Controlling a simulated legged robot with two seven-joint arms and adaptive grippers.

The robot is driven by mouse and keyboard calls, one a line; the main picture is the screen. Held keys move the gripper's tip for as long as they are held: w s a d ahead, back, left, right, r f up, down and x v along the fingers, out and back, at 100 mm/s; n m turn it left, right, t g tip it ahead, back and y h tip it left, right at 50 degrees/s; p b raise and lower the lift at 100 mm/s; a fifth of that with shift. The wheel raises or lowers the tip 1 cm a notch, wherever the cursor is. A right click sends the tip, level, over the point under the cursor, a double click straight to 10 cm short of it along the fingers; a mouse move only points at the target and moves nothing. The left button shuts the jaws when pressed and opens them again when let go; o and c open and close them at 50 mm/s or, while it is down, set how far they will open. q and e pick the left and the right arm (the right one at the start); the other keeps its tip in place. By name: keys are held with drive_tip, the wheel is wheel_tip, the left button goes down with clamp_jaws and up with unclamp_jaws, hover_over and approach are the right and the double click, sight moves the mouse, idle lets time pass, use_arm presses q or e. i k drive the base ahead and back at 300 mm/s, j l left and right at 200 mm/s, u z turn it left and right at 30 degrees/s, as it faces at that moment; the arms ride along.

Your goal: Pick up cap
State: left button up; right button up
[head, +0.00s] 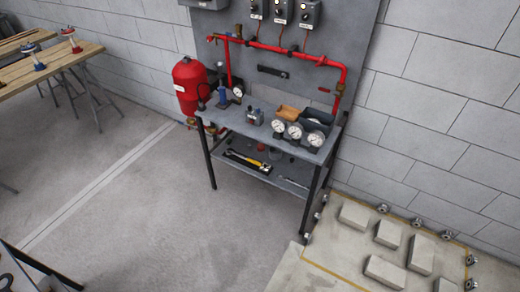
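No cap can be made out for certain. A small red piece (261,147) and a dark round piece (275,153) sit on the lower shelf (290,184) of the grey workbench (244,126); they are too small to identify. Several small items stand on the bench top, among them a blue piece (223,97) and a small grey-blue block (255,117). Neither of my grippers shows in the head view.
Pressure gauges (294,131), an orange bin (288,113) and a dark bin (316,119) crowd the bench's right half. A red tank (190,84) stands left of it. Red pipes (290,49) run behind. Concrete blocks (385,271) lie at right. The floor (150,215) in front is clear.

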sight(261, 147)
drive_tip(key=i+j+z, duration=0.15)
drive_tip(key=z, duration=0.25)
drive_tip(key=i+j+z, duration=0.15)
drive_tip(key=z, duration=0.25)
drive_tip(key=j+z, duration=0.25)
drive_tip(key=z, duration=0.2)
drive_tip(key=i+j, duration=0.05)
